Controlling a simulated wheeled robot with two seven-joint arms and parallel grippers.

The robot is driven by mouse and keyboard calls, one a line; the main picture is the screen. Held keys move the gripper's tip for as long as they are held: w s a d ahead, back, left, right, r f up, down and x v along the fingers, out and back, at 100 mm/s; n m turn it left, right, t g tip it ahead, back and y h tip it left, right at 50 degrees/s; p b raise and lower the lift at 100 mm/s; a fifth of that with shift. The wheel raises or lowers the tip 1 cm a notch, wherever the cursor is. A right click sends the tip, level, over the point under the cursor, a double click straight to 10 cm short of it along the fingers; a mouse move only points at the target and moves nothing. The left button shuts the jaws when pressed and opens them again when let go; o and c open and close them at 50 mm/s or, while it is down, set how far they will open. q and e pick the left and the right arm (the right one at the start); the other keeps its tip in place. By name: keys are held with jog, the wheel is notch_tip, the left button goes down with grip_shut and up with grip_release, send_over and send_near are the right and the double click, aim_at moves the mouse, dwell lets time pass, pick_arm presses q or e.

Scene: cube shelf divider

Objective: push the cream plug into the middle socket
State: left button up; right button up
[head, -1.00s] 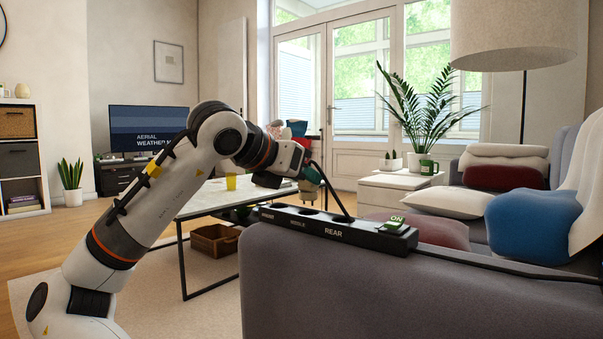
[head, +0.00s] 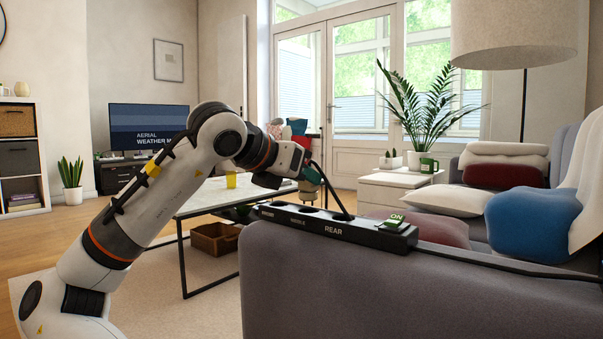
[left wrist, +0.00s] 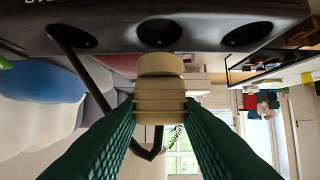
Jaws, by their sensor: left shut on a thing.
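The cream plug (left wrist: 160,95) is held between the green finger pads of my left gripper (left wrist: 160,112) in the left wrist view. Its front end faces the middle socket (left wrist: 159,33); a small dark gap seems to lie between them, and exact alignment is hard to tell. A black cable (left wrist: 92,85) loops from behind the plug to the strip by the left-hand socket. My right gripper is not in view.
The strip lies along the top of the grey sofa arm (head: 400,290), with a green ON switch (head: 394,221) at its near end. A coffee table (head: 205,200) stands beyond, with a yellow cup (head: 231,181). Cushions fill the sofa at right.

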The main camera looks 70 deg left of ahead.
aim_at(302, 194)
pick_arm(q)
jog(key=shift+f, duration=1.65)
jog(key=o, duration=1.2)
jog(key=shift+v, duration=2.5)
